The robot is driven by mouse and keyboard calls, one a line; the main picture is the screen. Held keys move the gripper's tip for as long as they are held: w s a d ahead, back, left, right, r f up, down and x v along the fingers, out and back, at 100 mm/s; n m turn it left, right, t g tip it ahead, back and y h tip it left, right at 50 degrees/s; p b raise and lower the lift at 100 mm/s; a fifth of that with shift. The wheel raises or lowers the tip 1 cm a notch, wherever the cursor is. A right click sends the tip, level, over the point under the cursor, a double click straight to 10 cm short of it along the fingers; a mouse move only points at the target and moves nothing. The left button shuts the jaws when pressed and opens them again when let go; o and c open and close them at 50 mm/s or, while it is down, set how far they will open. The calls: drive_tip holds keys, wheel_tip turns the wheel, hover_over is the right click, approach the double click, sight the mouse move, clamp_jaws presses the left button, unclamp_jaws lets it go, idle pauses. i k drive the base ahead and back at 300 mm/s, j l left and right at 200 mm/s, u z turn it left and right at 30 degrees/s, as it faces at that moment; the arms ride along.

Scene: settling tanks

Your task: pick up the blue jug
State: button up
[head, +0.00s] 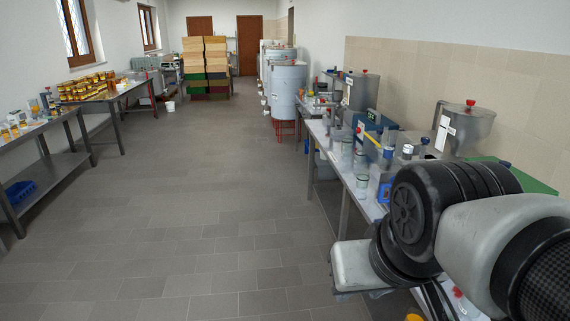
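I cannot clearly make out a blue jug. A small bright blue object (383,192) stands on the right-hand workbench (352,183), partly hidden by my arm, and I cannot tell whether it is the jug. My arm fills the lower right of the head view and covers the near part of that bench. My gripper does not show, so its opening and anything in it are hidden.
Steel machines with hoppers (470,128) line the right bench, with small jars along its edge. Large steel tanks (288,88) and stacked wooden boxes (205,66) stand farther back. Left tables hold honey-coloured jars (85,87); a blue crate (18,190) sits below. The middle floor is clear.

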sight(382, 186)
drive_tip(key=i+j, duration=0.1)
drive_tip(key=i, duration=0.7)
drive_tip(key=i+j+z, duration=0.1)
drive_tip(key=i, duration=0.7)
drive_tip(key=i+j+z, duration=0.15)
drive_tip(key=i+z, duration=0.35)
drive_tip(key=i+j+z, duration=0.3)
drive_tip(key=z, duration=0.15)
drive_tip(key=i+j+z, duration=0.35)
drive_tip(key=z, duration=0.15)
drive_tip(key=i+j+z, duration=0.2)
drive_tip(key=j+z, duration=0.25)
drive_tip(key=j, duration=0.2)
drive_tip(key=i+j+z, duration=0.1)
drive_tip(key=z, duration=0.25)
